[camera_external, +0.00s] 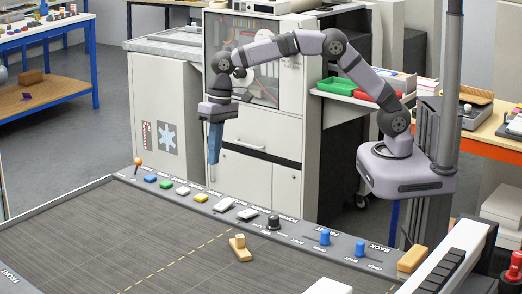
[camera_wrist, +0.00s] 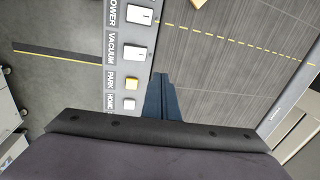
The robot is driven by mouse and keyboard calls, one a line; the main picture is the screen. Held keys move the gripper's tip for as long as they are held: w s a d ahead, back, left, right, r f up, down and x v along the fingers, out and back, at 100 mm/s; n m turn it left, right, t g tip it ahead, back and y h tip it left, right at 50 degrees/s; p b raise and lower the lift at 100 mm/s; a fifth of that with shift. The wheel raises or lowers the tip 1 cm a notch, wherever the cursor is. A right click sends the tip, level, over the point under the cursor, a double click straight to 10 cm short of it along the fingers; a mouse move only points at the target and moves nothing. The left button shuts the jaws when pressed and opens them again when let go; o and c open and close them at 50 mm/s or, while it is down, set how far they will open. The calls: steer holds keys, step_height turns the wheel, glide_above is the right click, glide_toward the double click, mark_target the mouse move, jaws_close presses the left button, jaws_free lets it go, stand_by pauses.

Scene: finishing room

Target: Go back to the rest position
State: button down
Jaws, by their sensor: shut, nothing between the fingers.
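My gripper (camera_external: 213,160) hangs pointing down at the far edge of the worktable, in front of the grey cabinets. Its blue fingers are together and empty. In the wrist view the shut fingers (camera_wrist: 161,78) show over the dark table surface, just right of the button strip. My arm reaches left from its base at the right, with the elbow raised. How far the fingertips are above the strip is hard to tell.
A small wooden block (camera_external: 240,250) lies on the striped table (camera_external: 110,235), otherwise mostly clear.

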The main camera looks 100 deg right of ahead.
steer(key=s+f+n, duration=0.2)
steer(key=s+f, duration=0.2)
steer(key=s+d+f+n+g, duration=0.1)
steer(key=s+f+n, duration=0.1)
steer(key=s+f, duration=0.1)
steer(key=s+f+n, duration=0.3)
steer(key=s+f, duration=0.1)
steer(key=f, duration=0.1)
steer(key=shift+s+d+g+h, duration=0.3)
steer(key=shift+s+d+h, duration=0.05)
steer(key=shift+d+h, duration=0.05)
steer(key=s+r+n, duration=0.1)
steer(key=s+r, duration=0.2)
steer(key=s, duration=1.6)
steer(key=shift+s+r, duration=0.15)
steer(key=shift+s, duration=0.1)
